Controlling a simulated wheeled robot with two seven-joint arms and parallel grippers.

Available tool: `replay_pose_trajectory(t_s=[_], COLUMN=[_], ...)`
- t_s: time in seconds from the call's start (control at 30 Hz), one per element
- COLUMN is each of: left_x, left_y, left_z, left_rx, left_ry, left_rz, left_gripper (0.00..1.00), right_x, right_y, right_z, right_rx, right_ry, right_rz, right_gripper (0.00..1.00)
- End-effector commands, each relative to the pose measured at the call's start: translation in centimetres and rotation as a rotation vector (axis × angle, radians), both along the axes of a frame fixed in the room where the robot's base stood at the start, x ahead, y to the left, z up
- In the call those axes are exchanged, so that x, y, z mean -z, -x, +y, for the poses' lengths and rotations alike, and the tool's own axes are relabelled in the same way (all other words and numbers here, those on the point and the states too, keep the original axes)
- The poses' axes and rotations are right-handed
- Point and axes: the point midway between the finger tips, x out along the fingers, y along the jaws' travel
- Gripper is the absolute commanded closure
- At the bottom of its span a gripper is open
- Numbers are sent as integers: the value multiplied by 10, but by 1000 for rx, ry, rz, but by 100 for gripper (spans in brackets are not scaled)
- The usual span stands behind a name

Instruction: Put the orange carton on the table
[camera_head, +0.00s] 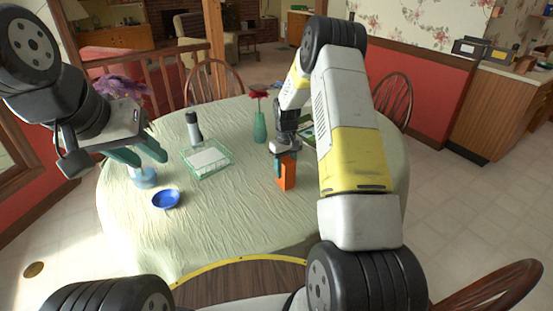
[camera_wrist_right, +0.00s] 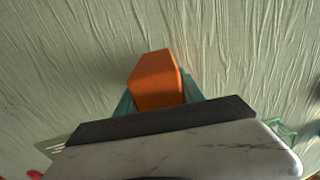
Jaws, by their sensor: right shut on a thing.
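The orange carton (camera_head: 287,172) is an upright box at the middle right of the table (camera_head: 240,225), which has a pale green cloth. My right gripper (camera_head: 285,155) reaches down from above with its teal fingers shut on the carton's upper part. In the right wrist view the carton (camera_wrist_right: 157,80) sits between the teal fingers, close over the cloth. I cannot tell whether its bottom touches the cloth. My left gripper (camera_head: 145,157) is over the table's left side, its teal fingers apart and nothing seen between them.
A green wire basket (camera_head: 222,163) with a white item, a grey-black bottle (camera_head: 194,128) and a green vase with a red flower (camera_head: 260,125) stand left of the carton. A blue bowl (camera_head: 166,199) is at the left front. The cloth in front of the carton is clear.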

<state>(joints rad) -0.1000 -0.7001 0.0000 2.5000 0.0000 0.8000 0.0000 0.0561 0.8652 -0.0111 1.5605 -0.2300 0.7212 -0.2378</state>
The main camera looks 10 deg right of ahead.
Motion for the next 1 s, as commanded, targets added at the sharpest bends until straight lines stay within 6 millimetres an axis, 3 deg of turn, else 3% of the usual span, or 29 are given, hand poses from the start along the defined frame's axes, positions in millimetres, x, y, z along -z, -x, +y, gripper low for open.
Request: replay_pose_trajectory(t_s=[0.4, 0.43, 0.5, 0.83, 1.0], left_x=[0, 0, 0, 0, 0], left_y=[0, 0, 0, 0, 0], left_z=[0, 0, 0, 0, 0], left_rx=[0, 0, 0, 0, 0], left_ry=[0, 0, 0, 0, 0], left_rz=[0, 0, 0, 0, 0], left_gripper=[64, 64, 64, 64, 64], right_x=[9, 9, 9, 8, -9], right_y=[0, 0, 0, 0, -2], right_z=[0, 0, 0, 0, 0], right_rx=[0, 0, 0, 0, 0], right_ry=[1, 0, 0, 0, 0], right_rz=[-1, -2, -2, -2, -6], right_gripper=[100, 49, 35, 33, 33])
